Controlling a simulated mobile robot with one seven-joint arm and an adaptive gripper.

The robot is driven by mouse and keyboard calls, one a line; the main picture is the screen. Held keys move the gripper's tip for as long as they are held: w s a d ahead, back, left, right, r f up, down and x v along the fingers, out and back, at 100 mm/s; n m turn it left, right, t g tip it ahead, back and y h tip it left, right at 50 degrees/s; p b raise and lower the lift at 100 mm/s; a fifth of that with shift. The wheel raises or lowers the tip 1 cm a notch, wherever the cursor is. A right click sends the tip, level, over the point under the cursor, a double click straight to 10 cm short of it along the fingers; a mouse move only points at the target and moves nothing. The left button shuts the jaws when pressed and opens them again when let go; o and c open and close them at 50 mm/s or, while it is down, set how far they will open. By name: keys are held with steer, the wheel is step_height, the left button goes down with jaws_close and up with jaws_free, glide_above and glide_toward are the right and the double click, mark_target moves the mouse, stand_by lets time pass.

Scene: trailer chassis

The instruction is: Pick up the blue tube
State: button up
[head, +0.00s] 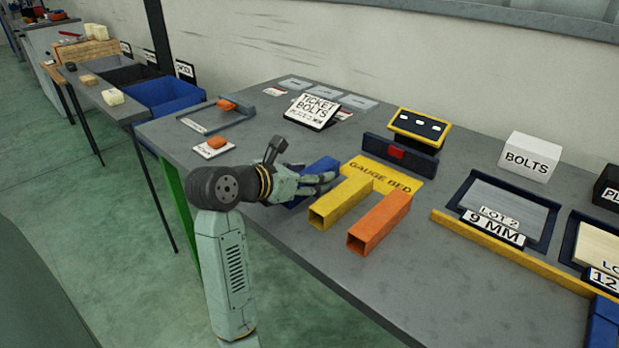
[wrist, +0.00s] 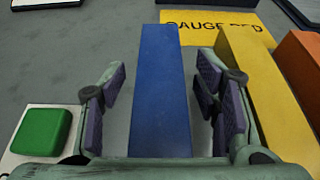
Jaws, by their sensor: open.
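The blue tube (wrist: 157,95) lies on the grey table, pointing away toward the yellow gauge bed plate (wrist: 190,29) in the wrist view. In the head view the blue tube (head: 322,166) is partly hidden behind my gripper (head: 322,182). In the wrist view my gripper (wrist: 160,85) is open, with one finger on each side of the tube. Gaps show between the pads and the tube's sides, so the tube is not gripped. I cannot tell the height of the fingertips over the table.
A yellow tube (head: 340,202) lies just right of the blue one, close to my right finger, with an orange tube (head: 379,222) beyond it. A green block on a white card (wrist: 41,130) is at left. The navy block with a red patch (head: 401,154) stands behind the gauge bed.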

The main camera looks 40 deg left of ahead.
steer(key=shift+c, duration=0.3)
jaws_close()
stand_by(0.5)
